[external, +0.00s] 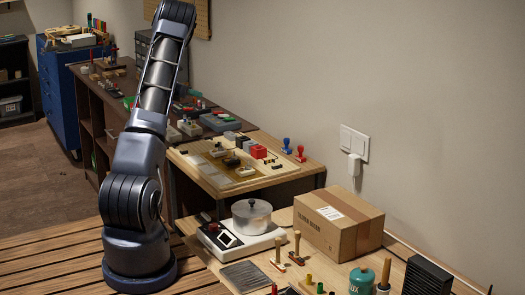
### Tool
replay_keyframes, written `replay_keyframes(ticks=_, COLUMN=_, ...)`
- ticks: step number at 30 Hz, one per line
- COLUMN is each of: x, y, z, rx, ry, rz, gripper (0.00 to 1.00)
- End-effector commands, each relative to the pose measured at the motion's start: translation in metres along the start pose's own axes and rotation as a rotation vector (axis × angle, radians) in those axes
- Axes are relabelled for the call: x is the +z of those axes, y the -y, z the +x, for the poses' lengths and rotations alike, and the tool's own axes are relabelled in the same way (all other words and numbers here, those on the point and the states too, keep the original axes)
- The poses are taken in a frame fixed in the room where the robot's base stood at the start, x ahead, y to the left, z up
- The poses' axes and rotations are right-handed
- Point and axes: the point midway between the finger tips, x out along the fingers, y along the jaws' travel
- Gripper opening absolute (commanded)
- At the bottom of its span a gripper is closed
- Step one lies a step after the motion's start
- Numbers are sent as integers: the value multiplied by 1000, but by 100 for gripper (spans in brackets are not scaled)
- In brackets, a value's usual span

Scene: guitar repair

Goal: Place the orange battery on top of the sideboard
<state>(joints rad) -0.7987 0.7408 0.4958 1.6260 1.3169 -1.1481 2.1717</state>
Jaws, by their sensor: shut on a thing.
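I cannot make out an orange battery anywhere. A long dark brown cabinet (89,106), which looks like the sideboard, stands along the wall behind my arm. Its top carries small tools, parts and boxes, and my arm hides part of it.
A light wooden bench with a raised board (215,183), a hotplate with a pot (251,219), a cardboard box (338,222) and a teal canister (362,281) is at the right. A blue cabinet (62,97) stands at the far left. Open floor (45,185) lies left of the cabinets.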

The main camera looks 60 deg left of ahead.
Motion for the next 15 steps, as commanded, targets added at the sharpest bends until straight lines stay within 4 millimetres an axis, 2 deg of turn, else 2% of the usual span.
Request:
replay_keyframes(ticks=1, x=0, y=-15, z=-14, rx=13, ry=2, rz=-4, gripper=0)
replay_keyframes(ticks=6, x=0, y=-56, z=-55, rx=44, ry=2, rz=-17, gripper=0)
replay_keyframes(ticks=9, x=-2, y=-77, z=-79, rx=61, ry=1, rz=-25, gripper=0)
replay_keyframes(ticks=15, x=-2, y=-106, z=-114, rx=85, ry=1, rz=-35, gripper=0)
